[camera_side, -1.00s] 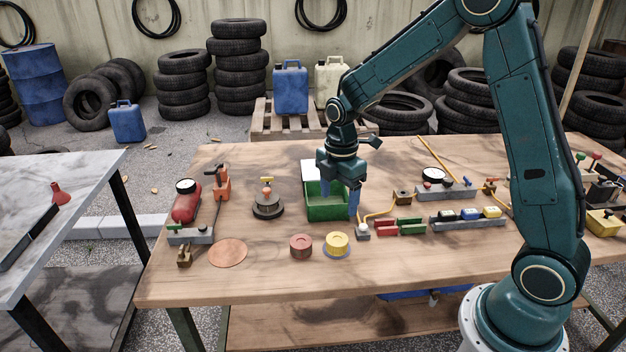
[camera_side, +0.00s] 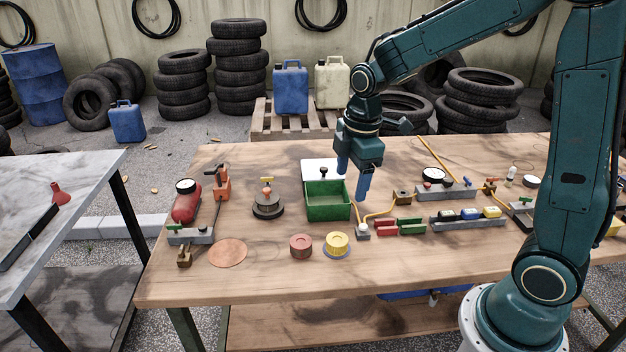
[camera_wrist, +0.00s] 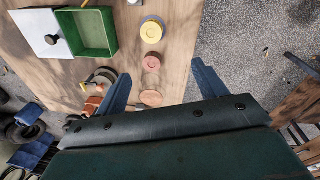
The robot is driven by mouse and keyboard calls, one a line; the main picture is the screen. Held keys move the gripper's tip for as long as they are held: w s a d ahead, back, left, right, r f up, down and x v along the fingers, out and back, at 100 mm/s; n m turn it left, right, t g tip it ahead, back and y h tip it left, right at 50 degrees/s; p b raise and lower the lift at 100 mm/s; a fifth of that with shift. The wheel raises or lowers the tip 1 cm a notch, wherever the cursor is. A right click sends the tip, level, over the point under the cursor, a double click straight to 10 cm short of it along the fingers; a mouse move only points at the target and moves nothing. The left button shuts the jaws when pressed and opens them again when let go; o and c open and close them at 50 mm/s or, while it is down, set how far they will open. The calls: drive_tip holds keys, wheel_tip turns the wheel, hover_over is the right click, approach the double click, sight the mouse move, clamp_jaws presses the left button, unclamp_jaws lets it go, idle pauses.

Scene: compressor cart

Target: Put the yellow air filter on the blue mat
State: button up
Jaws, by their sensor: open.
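The round yellow air filter (camera_side: 337,242) sits on the round blue mat (camera_side: 337,256) near the front of the wooden bench. The mat shows as a thin blue rim around the filter's base. In the wrist view the filter (camera_wrist: 151,32) is at the top centre, with a bluish edge of the mat (camera_wrist: 158,20) around it. My gripper (camera_side: 353,186) is open and empty, raised above and behind the filter, beside the green box. Its two blue fingers point down and are apart from the filter.
A green box (camera_side: 328,208) with a white lid (camera_side: 321,167) stands behind the filter. A reddish filter (camera_side: 301,246) is just left of it, and an orange-brown disc (camera_side: 228,253) farther left. Red and green blocks and a grey rack (camera_side: 467,223) lie right. The front bench strip is clear.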

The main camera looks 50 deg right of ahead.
drive_tip(key=s+a+r+m+t, duration=0.2)
drive_tip(key=s+r+m, duration=0.3)
drive_tip(key=s, duration=0.4)
drive_tip(key=s+a+r+m+t, duration=0.1)
drive_tip(key=s+r+m+t, duration=0.1)
drive_tip(key=s+r+m, duration=0.2)
drive_tip(key=shift+s+a+r+m, duration=0.4)
drive_tip(key=shift+s+m, duration=1.1)
drive_tip(key=shift+s, duration=1.25)
